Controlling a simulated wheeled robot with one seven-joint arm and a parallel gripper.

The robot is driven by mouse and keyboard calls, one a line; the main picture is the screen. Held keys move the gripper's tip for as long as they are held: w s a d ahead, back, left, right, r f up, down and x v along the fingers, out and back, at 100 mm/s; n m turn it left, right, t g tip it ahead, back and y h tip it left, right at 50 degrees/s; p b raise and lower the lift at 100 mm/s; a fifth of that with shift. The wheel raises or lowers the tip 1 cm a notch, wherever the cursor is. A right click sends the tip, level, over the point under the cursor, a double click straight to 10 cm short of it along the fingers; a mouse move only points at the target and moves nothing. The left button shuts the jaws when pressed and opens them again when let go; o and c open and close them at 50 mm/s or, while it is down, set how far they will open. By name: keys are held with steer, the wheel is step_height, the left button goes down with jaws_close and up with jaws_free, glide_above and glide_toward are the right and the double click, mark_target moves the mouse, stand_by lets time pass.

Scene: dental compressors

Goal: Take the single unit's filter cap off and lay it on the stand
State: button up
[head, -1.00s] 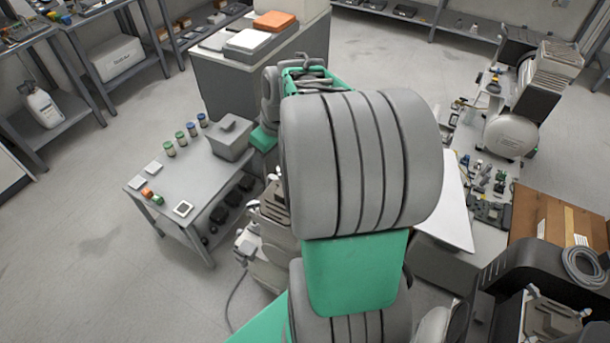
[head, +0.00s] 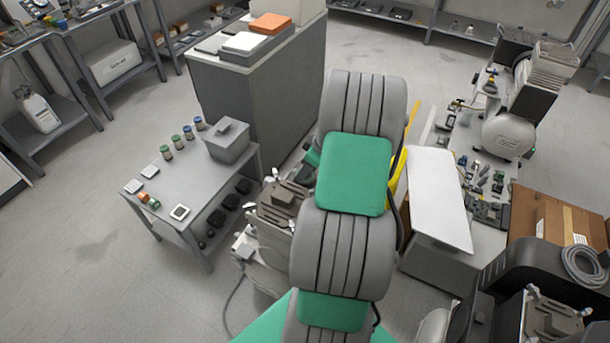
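My grey and green arm fills the middle of the head view and hides what lies behind it. My gripper is not visible, so its fingers and anything in them are hidden. A grey compressor-like unit (head: 277,208) stands just left of my arm, partly covered by it. I cannot tell whether it is the single unit, and I cannot make out a filter cap. A low grey two-level table (head: 165,205) stands to its left. A white-topped stand (head: 440,195) is right of my arm. I cannot tell which of these is the task's stand.
The grey table carries a lidded grey box (head: 227,142), several small jars and small square pieces. A tall grey cabinet (head: 255,85) stands behind. At right are a bench with a white tank machine (head: 508,135), a brown box (head: 557,235) and a coiled hose (head: 583,265). Floor at left is clear.

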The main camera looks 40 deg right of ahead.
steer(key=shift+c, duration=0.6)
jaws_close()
